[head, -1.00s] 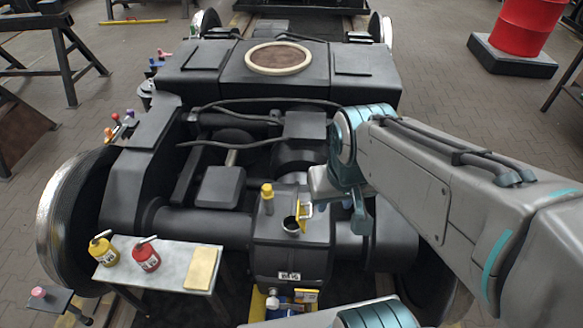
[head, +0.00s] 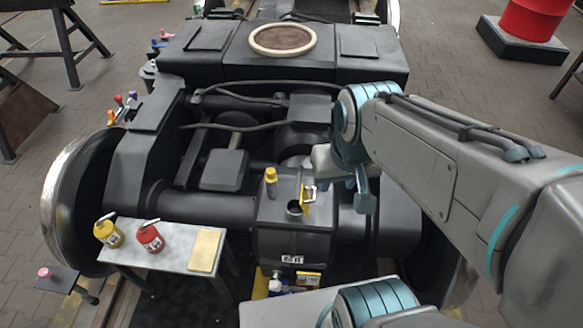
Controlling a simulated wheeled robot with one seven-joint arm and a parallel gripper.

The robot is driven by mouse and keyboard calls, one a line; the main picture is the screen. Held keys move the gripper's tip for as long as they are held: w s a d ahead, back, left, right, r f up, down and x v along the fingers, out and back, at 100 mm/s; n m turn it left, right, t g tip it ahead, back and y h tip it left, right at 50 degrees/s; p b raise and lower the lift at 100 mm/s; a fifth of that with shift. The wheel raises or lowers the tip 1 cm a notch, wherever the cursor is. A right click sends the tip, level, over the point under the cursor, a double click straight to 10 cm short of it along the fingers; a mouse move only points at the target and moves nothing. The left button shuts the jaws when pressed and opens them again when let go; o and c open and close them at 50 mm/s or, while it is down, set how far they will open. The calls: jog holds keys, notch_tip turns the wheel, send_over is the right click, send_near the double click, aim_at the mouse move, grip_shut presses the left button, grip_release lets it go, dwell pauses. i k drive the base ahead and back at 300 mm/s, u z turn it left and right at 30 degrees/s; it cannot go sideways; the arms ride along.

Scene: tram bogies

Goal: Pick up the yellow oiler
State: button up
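My gripper (head: 318,188) is over the dark axle box in the middle, beside a small yellow flap (head: 306,200), well to the right of the oilers. Its fingers are small and partly hidden by my wrist, so their opening is unclear. I cannot tell whether it touches the flap.
A tan pad (head: 205,250) lies on the table's right end. The dark bogie (head: 215,215) fills the middle, with a large wheel (head: 72,205) behind the table. A yellow-capped post (head: 271,180) rises from the axle box. A small stand with a pink knob (head: 45,272) is at lower left.

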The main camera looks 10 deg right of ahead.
aim_at(104, 231)
jog(key=u, duration=0.55)
jog(key=k, duration=1.25)
jog(key=u, duration=0.4)
jog(key=i, duration=0.8)
jog(key=u, duration=1.65)
jog(key=i, duration=2.35)
